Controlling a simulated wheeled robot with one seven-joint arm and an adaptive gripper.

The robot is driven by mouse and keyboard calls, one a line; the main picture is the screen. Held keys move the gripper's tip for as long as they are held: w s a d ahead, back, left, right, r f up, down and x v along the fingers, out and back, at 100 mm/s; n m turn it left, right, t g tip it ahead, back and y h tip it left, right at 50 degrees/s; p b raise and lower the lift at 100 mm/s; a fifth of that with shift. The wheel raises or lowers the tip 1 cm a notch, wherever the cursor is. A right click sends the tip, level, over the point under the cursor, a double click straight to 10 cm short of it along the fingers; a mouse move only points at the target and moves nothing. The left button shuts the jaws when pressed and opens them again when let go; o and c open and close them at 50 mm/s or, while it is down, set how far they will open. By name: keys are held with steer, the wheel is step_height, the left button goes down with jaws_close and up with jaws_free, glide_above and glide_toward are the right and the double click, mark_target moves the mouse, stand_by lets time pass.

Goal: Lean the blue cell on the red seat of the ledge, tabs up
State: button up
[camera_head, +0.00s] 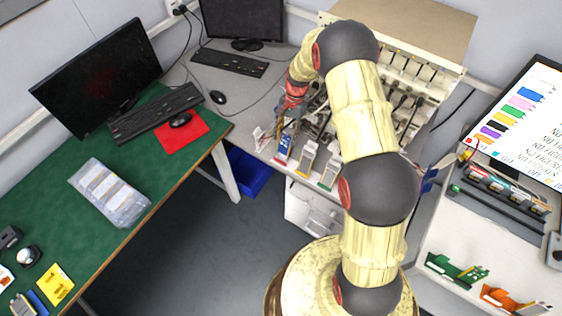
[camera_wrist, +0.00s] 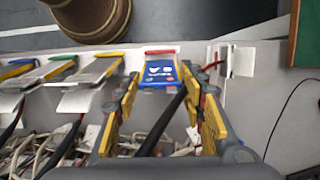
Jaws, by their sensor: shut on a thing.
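The blue cell (camera_wrist: 160,73) is a flat pouch with a white mark on its face. My gripper (camera_wrist: 158,86) is shut on it, with a yellow finger at each side edge. In the wrist view the red seat (camera_wrist: 160,52) shows as a short strip along the cell's far edge; I cannot tell whether they touch. In the head view the blue cell (camera_head: 285,143) is at the front of the white ledge, below my gripper (camera_head: 287,124), and looks roughly upright. Its tabs are not clear, being toward the gripper.
Grey cells lean at the yellow seat (camera_head: 302,172) and green seat (camera_head: 325,185) beside it. A white bracket (camera_wrist: 225,60) stands on the other side. Cables (camera_wrist: 50,148) crowd the area behind the cells. A blue bin (camera_head: 248,172) is on the floor.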

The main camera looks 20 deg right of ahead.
steer(key=shift+b+x, duration=0.5)
steer(key=shift+x, duration=0.7)
steer(key=shift+b+x, duration=0.4)
steer(key=shift+x, duration=0.45)
steer(key=o, duration=0.9)
steer(key=shift+c, duration=0.2)
steer(key=shift+o, duration=1.3)
steer(key=shift+p+v, duration=2)
steer(key=shift+v, duration=1.8)
step_height(320, 180, up, 4)
steer(key=shift+f+p, duration=0.1)
steer(key=shift+p, duration=1)
